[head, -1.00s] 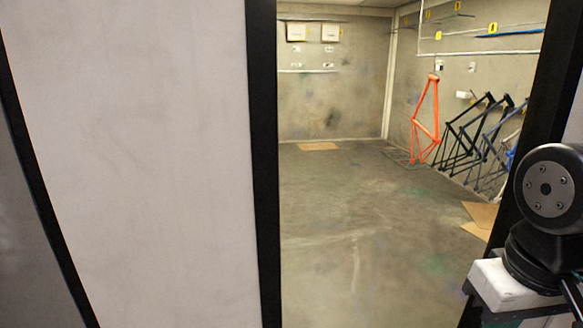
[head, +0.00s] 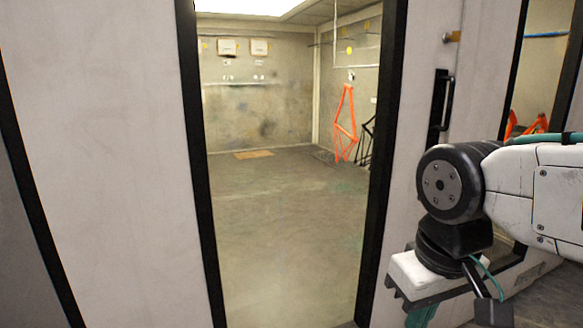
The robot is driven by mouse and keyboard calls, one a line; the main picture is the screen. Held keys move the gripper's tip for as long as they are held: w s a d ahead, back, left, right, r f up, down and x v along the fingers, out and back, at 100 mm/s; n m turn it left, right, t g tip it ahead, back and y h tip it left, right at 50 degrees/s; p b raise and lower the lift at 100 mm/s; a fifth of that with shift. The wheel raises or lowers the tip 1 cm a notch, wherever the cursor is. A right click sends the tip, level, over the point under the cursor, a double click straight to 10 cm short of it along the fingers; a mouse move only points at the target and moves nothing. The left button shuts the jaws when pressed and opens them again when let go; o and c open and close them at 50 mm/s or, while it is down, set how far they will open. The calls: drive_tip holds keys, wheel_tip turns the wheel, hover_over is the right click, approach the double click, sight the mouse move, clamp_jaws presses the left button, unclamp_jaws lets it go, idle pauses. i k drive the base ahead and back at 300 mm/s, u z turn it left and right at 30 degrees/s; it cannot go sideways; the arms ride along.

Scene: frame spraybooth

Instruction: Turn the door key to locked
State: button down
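A pale door panel (head: 489,95) stands at the right in the head view. It carries a black upright pull handle (head: 446,103) on a dark plate. A small brass-coloured fitting (head: 452,36) sits above the handle; I cannot tell what it is. No door key can be made out, and my arm covers the lower part of the panel. My arm reaches in front of the panel and out past the right edge.
A tall black-framed opening (head: 200,190) shows the booth inside, with bare floor (head: 285,225), an orange bike frame (head: 346,130) and dark frames (head: 367,140) on the right wall. A plain pale wall (head: 100,120) fills the left. A narrower black-framed window (head: 545,75) is at far right.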

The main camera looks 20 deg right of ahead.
sight(455, 36)
drive_tip(key=u, duration=0.1)
drive_tip(key=k, duration=0.3)
drive_tip(key=z, duration=0.3)
drive_tip(key=i, duration=0.7)
drive_tip(key=z, duration=0.35)
drive_tip(key=k, duration=0.4)
drive_tip(key=z, duration=0.3)
